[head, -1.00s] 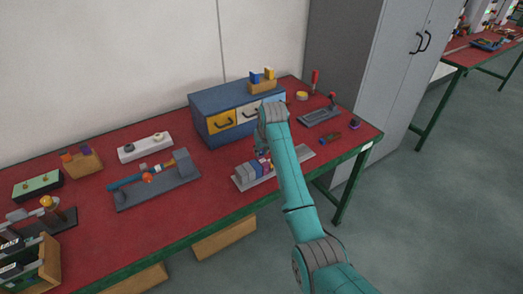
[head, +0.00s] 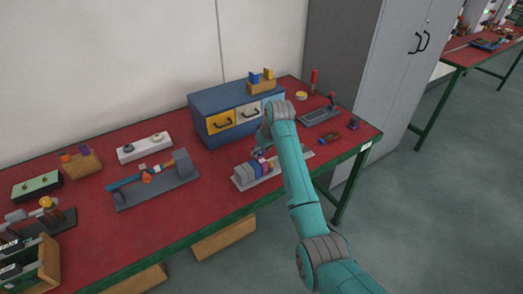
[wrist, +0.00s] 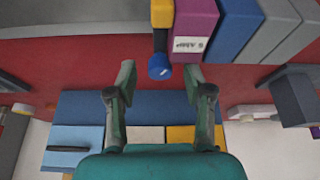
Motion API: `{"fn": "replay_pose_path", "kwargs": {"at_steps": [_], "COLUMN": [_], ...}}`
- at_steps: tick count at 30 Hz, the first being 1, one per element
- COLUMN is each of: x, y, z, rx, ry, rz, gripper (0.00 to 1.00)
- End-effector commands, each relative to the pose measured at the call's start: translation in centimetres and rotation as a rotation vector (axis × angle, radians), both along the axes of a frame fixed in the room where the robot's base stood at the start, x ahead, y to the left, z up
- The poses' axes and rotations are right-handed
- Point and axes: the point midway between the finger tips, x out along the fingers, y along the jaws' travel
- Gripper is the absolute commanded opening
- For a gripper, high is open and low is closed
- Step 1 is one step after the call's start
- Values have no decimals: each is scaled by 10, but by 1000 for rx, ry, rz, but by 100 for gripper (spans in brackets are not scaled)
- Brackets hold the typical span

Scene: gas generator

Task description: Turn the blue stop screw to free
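The blue stop screw (wrist: 159,67) shows in the wrist view as a round blue head on a dark stem below a yellow part. Beside it stands a purple block (wrist: 194,28) with a printed label. My gripper (wrist: 160,72) is open, with one finger on either side of the screw head in the picture and a visible gap on both sides. In the head view my gripper (head: 261,150) is just behind the row of blocks on a grey rail (head: 243,187). My arm hides part of that row there, and I cannot make out the screw.
A blue drawer cabinet (head: 205,100) with yellow and white drawer fronts stands behind my gripper. A grey fixture with a blue lever (head: 126,181) lies to the left. A grey tray (head: 318,118) and small parts lie to the right. Red table surface is free in front left.

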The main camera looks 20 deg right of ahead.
Motion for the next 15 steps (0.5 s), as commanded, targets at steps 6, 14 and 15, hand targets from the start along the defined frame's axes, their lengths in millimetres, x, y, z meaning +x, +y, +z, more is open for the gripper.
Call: {"fn": "replay_pose_path", "kwargs": {"at_steps": [6, 14, 15], "x": [-2, -17, -20], "y": [-1, -7, -8], "z": [7, 47, 55], "rx": [0, 0, 0], "ry": [-2, -4, -5], "rz": [0, -1, -1], "gripper": [51, 51, 51]}}
